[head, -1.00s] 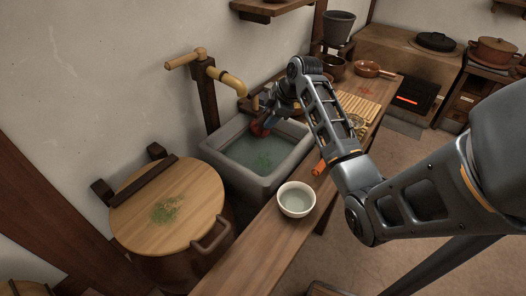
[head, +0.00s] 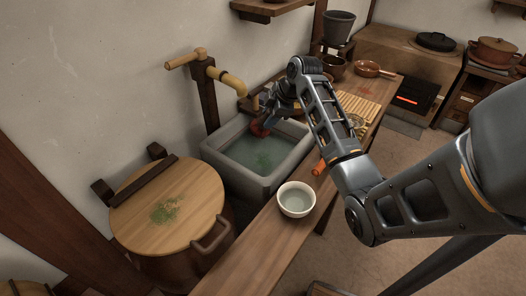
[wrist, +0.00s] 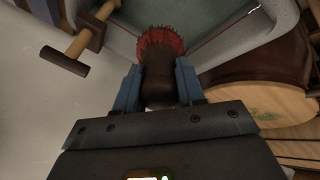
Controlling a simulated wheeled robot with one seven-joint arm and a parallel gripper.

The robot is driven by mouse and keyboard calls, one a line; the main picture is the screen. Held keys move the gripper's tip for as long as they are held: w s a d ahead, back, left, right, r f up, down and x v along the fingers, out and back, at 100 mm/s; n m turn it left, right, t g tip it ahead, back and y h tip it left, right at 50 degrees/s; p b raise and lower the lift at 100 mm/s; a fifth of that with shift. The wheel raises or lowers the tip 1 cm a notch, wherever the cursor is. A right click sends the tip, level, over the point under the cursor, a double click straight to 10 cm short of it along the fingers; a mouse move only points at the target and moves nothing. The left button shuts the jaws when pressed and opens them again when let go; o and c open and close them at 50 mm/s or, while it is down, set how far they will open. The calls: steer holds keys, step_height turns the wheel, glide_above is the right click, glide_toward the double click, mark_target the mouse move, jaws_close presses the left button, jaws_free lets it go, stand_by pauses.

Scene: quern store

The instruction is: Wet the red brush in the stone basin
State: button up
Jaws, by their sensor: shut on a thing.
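The red brush has a dark handle and red bristles (wrist: 160,42); it shows in the wrist view between the blue fingers. In the head view a bit of its red (head: 258,130) shows at the far end of the basin, mostly hidden by my arm. My gripper (wrist: 158,88) is shut on the brush's handle, with the bristles pointing away from the palm. The stone basin (head: 269,185) is grey and holds greenish water (head: 255,152). The brush is over the basin's far right part, near the spout; I cannot tell whether the bristles touch the water.
A bamboo spout (head: 232,82) reaches over the basin's far side. A white bowl (head: 296,199) of liquid stands on the wooden bench (head: 262,250). A lidded barrel (head: 165,210) with green bits on top stands left of the basin. An orange thing (head: 319,168) lies near my arm.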

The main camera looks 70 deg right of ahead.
stand_by(0.6)
steer(key=shift+r, duration=2)
